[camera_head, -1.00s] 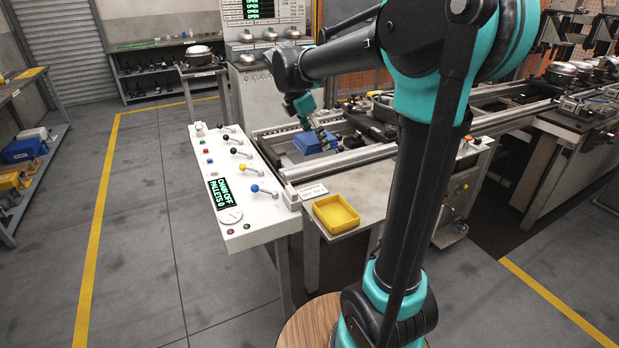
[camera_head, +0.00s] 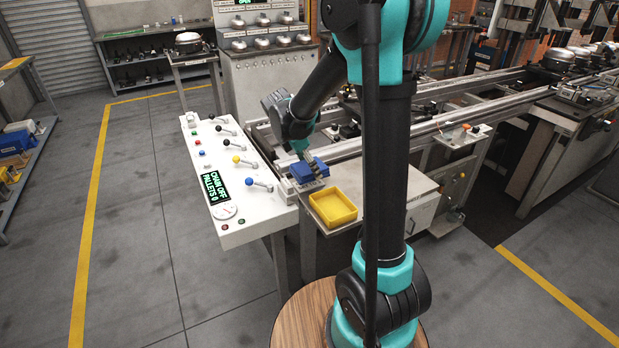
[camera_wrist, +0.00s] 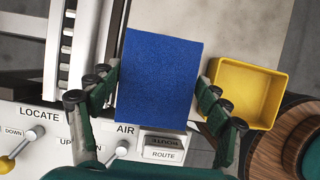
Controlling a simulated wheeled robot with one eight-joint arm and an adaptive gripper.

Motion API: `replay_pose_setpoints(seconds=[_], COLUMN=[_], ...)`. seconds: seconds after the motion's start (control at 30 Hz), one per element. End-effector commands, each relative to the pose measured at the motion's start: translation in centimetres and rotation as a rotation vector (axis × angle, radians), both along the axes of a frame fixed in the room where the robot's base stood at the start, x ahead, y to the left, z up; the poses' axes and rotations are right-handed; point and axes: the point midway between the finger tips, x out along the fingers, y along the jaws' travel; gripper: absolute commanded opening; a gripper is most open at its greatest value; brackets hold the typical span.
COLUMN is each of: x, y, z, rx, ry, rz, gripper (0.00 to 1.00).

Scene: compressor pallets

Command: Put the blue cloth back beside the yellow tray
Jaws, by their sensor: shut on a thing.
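The blue cloth (camera_wrist: 158,75) is a flat folded rectangle held between the fingers of my gripper (camera_wrist: 158,95) in the wrist view. In the head view the blue cloth (camera_head: 310,170) is just behind the yellow tray, by the corner of the white control panel, with my gripper (camera_head: 312,165) shut on it. The yellow tray (camera_head: 346,220) is empty and stands on a grey bench top. In the wrist view the yellow tray (camera_wrist: 262,122) lies right of the cloth. I cannot tell whether the cloth touches the surface below.
The white control panel (camera_head: 238,205) with coloured lever knobs stands left of the tray. Conveyor rails (camera_head: 345,146) run behind the cloth. A bare part of the bench (camera_head: 400,195) is right of the tray, partly hidden by my arm.

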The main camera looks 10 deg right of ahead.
Motion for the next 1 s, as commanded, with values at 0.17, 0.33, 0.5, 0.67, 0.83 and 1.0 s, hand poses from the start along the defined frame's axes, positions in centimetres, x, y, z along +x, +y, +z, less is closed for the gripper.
replay_pose_setpoints(seconds=[0.17,0.33,0.5,0.67,0.83,1.0], x=[0.0,0.0,0.0,0.0,0.0,0.0], y=[0.0,0.0,0.0,0.0,0.0,0.0], z=[-1.3,-3.6,-4.5,-4.5,-4.8,-4.7], rx=[0.0,0.0,0.0,0.0,0.0,0.0], ry=[0.0,0.0,0.0,0.0,0.0,0.0], rz=[0.0,0.0,0.0,0.0,0.0,0.0], gripper=[0.5,0.5,0.5,0.5,0.5,0.96])
